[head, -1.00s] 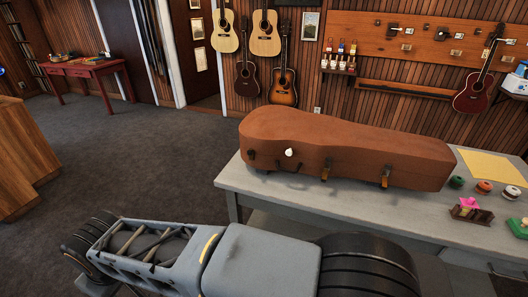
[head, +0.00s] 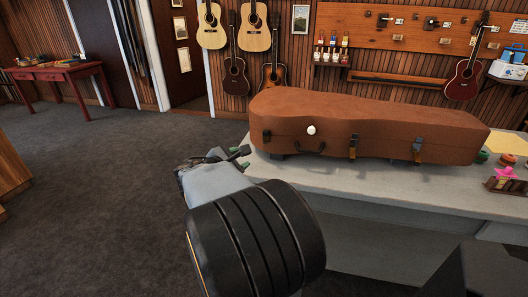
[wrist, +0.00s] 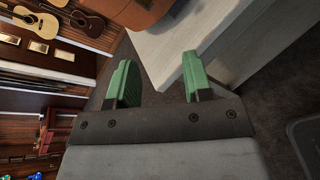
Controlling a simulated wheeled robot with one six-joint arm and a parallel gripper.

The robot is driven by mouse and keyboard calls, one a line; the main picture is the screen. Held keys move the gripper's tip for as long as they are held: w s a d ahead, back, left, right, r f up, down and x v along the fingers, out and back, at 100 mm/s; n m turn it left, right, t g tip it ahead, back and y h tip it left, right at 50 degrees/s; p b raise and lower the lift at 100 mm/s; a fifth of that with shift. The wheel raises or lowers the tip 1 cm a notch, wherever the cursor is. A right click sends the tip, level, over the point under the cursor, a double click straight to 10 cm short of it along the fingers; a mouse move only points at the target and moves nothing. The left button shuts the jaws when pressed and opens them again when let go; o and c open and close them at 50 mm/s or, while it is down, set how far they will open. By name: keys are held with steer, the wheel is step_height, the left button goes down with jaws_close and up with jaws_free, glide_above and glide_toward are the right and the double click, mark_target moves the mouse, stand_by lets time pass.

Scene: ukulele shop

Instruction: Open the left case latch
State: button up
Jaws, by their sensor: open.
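A brown instrument case (head: 375,112) lies closed on the grey bench, its front side facing me. A small dark latch (head: 267,135) is at the left end of its front. Two brass-toned latches, one mid-front (head: 353,145) and one further right (head: 418,150), look shut. A dark handle (head: 310,148) and a white round knob or tag sit between the left and middle latches. My gripper (head: 240,158) is left of the case, near the bench's left corner. In the wrist view its green fingers (wrist: 157,82) are apart and empty; part of the case (wrist: 138,12) shows beyond them.
The grey bench (head: 350,185) has its left corner close to my gripper; in the wrist view the bench (wrist: 165,48) lies just beyond the fingers. Spools (head: 482,157) and a small rack (head: 508,184) stand at the right. Open carpet (head: 110,190) lies to the left.

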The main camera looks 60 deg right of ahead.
mark_target(265, 135)
steer(key=w+d+n+h+b, duration=0.1)
steer(key=d+n, duration=0.1)
steer(key=d, duration=0.4)
steer(key=w+d+f+n+h+b, duration=0.1)
steer(key=d, duration=0.6)
steer(key=w+d+n+t+h+b, duration=0.1)
steer(key=d+n, duration=0.1)
steer(key=d, duration=0.4)
steer(key=shift+d+f+n, duration=0.3)
steer(key=shift+d, duration=0.1)
steer(key=shift+c, duration=0.4)
steer(key=c, duration=0.7)
steer(key=shift+f+b, duration=0.15)
steer(key=shift+b, duration=0.35)
steer(key=shift+c, duration=0.2)
